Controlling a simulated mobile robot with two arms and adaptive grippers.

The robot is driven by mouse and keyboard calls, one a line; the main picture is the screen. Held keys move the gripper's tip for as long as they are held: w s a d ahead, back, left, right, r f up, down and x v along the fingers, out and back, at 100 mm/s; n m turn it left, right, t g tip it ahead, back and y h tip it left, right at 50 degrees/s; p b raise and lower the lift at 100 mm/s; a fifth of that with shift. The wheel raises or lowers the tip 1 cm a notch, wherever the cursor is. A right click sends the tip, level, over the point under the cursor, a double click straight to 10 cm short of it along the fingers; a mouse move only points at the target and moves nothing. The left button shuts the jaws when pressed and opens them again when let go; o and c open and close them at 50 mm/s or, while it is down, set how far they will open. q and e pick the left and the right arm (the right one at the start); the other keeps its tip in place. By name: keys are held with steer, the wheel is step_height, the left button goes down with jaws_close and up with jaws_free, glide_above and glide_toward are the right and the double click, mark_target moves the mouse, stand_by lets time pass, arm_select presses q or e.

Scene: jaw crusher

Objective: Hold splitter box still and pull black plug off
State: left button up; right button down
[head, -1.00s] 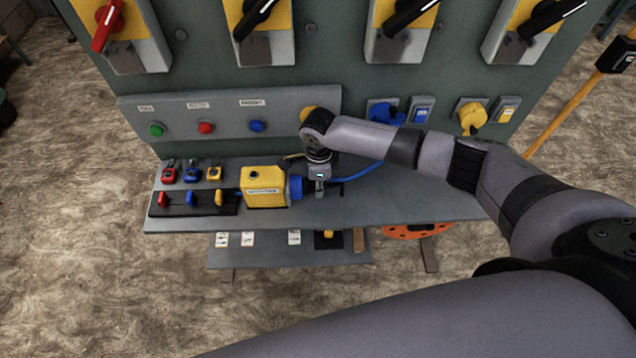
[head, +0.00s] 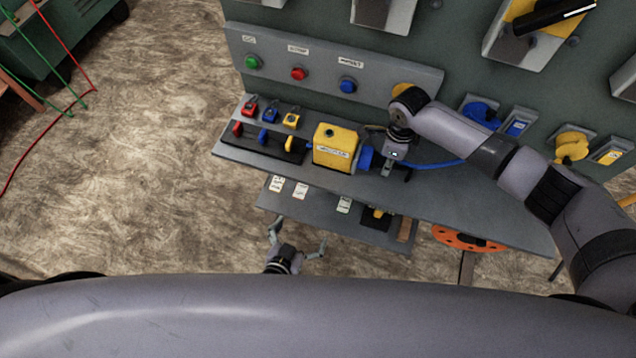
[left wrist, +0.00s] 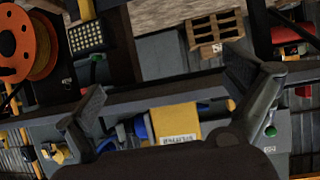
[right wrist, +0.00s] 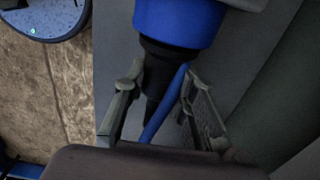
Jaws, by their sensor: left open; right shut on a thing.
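The yellow splitter box (head: 336,148) sits on the grey shelf, with a blue socket (head: 365,158) on its right side. It also shows in the left wrist view (left wrist: 172,122), beyond the jaws. My right gripper (head: 388,167) is at the plug beside the blue socket. In the right wrist view, its fingers (right wrist: 158,100) are shut on the black plug (right wrist: 165,62), which touches the blue socket (right wrist: 180,18); a blue cable runs between the fingers. My left gripper (head: 298,236) is open and empty, in front of the shelf, below the box and apart from it.
The grey shelf (head: 455,195) is bare right of the plug. A dark strip (head: 262,141) with coloured plugs lies left of the box. A lower shelf (head: 335,222) with labels and an orange disc (head: 468,238) sit below. A button panel (head: 320,72) stands behind.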

mark_target(333, 146)
arm_select(q)
steer(key=w+d+r+t, duration=0.2)
steer(key=w+r+t, duration=0.1)
steer(key=r, duration=0.6)
steer(key=w+d+r+t, duration=0.2)
steer(key=w+r+t, duration=0.1)
steer(key=r, duration=0.5)
steer(key=shift+n+h, duration=0.4)
steer(key=x, duration=1.2)
steer(key=shift+d+r, duration=0.1)
steer(key=shift+c, duration=0.6)
steer(key=c, duration=1.3)
arm_select(e)
steer(key=shift+s+d, duration=0.1)
steer(key=shift+d, duration=0.35)
steer(key=shift+d, duration=0.15)
steer(key=shift+s+d, duration=0.2)
steer(key=shift+d, duration=0.4)
steer(key=shift+s+d, duration=0.2)
steer(key=shift+d, duration=0.4)
